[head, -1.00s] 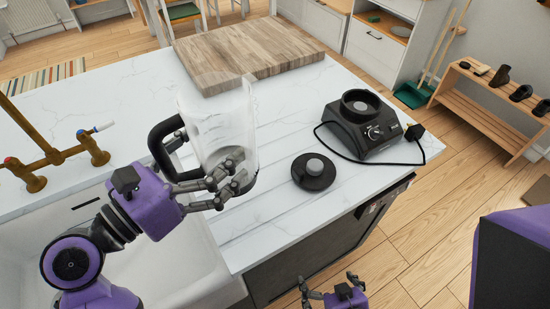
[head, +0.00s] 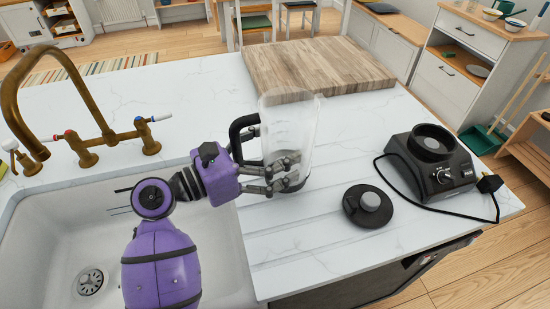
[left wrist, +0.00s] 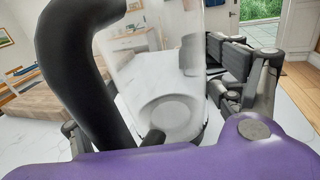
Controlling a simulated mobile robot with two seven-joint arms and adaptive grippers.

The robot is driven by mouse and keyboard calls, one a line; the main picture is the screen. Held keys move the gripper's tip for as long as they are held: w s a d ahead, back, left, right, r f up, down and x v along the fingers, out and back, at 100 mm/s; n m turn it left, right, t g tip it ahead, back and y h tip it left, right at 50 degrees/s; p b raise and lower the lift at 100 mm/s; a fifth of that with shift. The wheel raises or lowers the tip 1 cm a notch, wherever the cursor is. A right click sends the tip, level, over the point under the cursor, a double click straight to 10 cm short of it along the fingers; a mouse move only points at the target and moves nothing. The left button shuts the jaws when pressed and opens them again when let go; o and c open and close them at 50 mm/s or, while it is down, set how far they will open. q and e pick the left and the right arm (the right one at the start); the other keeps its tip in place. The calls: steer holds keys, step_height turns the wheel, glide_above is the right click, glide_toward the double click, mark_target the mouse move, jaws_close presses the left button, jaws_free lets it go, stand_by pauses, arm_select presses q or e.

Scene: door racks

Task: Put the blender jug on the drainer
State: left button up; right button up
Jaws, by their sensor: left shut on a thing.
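The clear blender jug (head: 290,122) with its black handle stands about upright at the sink's right side. My left gripper (head: 288,173) is shut on the jug's lower part, coming from the left below the handle. The drainer (head: 285,245) is the grooved part of the white worktop right of the sink. The jug is at the drainer's far part; I cannot tell whether its base touches the surface. In the left wrist view the jug (left wrist: 150,65) fills the middle, with the dark handle at left and finger parts at right. My right gripper is out of view.
A round black lid (head: 368,206) lies right of the jug. The black blender base (head: 432,160) and its cord stand farther right. A wooden board (head: 315,65) lies behind the jug. The white sink (head: 215,265) and brass tap (head: 95,140) are at left.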

mark_target(263, 164)
arm_select(q)
steer(key=shift+w+f, duration=0.15)
steer(key=shift+w, duration=0.1)
steer(key=shift+w+f, duration=0.2)
steer(key=shift+f, duration=1.6)
steer(key=shift+f, duration=0.15)
steer(key=o, duration=1.7)
steer(key=b+v, duration=0.1)
steer(key=v, duration=1.1)
steer(key=shift+a, duration=0.1)
